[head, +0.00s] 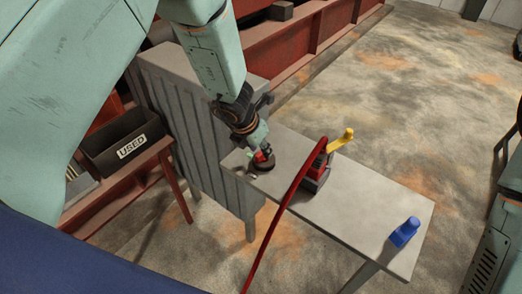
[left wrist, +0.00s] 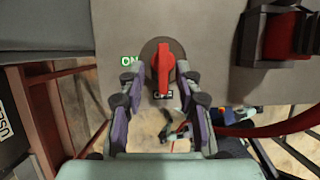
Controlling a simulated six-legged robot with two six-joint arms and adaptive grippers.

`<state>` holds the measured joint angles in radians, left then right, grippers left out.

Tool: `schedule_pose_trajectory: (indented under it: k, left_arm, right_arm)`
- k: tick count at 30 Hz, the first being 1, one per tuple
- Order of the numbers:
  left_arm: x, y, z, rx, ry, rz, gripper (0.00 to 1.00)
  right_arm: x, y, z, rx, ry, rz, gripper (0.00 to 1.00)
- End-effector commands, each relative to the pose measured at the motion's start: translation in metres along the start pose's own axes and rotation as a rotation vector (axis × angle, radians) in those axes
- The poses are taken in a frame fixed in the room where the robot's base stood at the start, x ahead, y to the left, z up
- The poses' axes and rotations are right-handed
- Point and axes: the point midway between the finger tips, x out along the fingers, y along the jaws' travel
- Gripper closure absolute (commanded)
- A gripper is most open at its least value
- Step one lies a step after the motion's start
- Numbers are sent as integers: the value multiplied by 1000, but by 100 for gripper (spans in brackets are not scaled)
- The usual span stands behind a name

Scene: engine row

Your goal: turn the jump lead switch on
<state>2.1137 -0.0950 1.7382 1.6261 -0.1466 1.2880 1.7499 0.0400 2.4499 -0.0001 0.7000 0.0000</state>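The jump lead switch is a round brown disc (head: 262,163) with a red handle (left wrist: 163,66), on the near left part of a grey bench. In the left wrist view the handle points down the picture to a label (left wrist: 161,95) that it partly covers, seemingly OFF. A green ON label (left wrist: 129,61) is left of the disc. My left gripper (left wrist: 161,76) is open, with one finger on each side of the handle. Gaps show between fingers and handle. In the head view the left gripper (head: 261,153) is right over the switch. My right gripper is not in view.
A blue object (head: 404,232) sits at the bench's right end. A dark USED bin (head: 125,142) is at left. The bench (head: 350,205) between is clear.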

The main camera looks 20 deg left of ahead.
Motion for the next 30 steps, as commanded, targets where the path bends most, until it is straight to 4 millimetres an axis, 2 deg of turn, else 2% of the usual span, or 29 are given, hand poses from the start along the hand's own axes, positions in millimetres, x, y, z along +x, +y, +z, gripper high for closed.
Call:
schedule_pose_trajectory:
  k: [4,13,25,30]
  left_arm:
    - [12,-1,2,2,-1,0,66]
    - [14,-1,2,3,-1,0,66]
    - [14,-1,2,2,-1,0,99]
    - [14,-1,3,3,-2,-1,100]
  right_arm:
    - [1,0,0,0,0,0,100]
    - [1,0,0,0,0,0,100]
    - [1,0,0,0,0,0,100]
    - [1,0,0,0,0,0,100]
